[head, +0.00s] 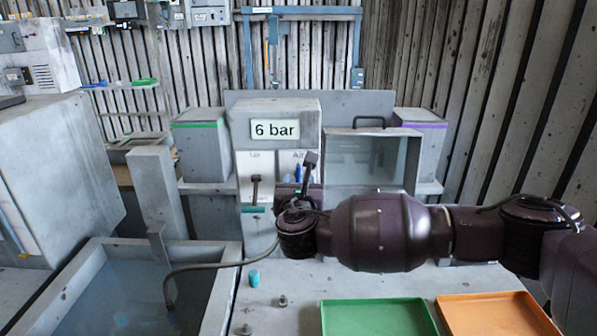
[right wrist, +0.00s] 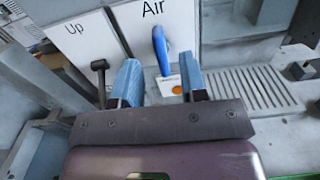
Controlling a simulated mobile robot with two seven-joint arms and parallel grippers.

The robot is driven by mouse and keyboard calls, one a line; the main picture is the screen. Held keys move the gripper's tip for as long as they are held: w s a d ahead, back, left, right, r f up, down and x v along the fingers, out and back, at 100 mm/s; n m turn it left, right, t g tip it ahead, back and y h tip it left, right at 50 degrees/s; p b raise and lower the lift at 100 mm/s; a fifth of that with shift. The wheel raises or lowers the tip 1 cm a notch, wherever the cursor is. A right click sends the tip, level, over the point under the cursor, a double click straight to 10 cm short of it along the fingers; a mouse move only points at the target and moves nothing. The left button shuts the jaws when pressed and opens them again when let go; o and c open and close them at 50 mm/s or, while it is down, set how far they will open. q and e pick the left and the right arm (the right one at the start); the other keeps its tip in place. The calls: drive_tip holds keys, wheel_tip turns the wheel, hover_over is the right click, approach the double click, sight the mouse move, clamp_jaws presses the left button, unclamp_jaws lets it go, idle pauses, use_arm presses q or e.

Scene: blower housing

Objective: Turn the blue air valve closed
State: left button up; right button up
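The blue air valve handle (right wrist: 161,50) sits on a white panel under the label "Air" in the right wrist view. It runs roughly up and down in that picture. My right gripper (right wrist: 162,84) is open, with one blue fingertip to each side of the handle's line. The handle's lower end lies between or just beyond the fingertips, and I see no contact. In the head view the blue handle (head: 298,173) shows small on the front of the grey "6 bar" housing (head: 236,119), and my right wrist hides most of the gripper. My left gripper is not in view.
A black lever (right wrist: 99,76) stands left of the gripper, near the "Up" panel (right wrist: 78,47). A clear-fronted box (head: 371,162) is right of the valve. Green (head: 375,316) and orange (head: 497,313) trays lie in front. A water tank (head: 225,285) is at left.

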sight(299, 174)
drive_tip(key=shift+w, duration=2.65)
clamp_jaws()
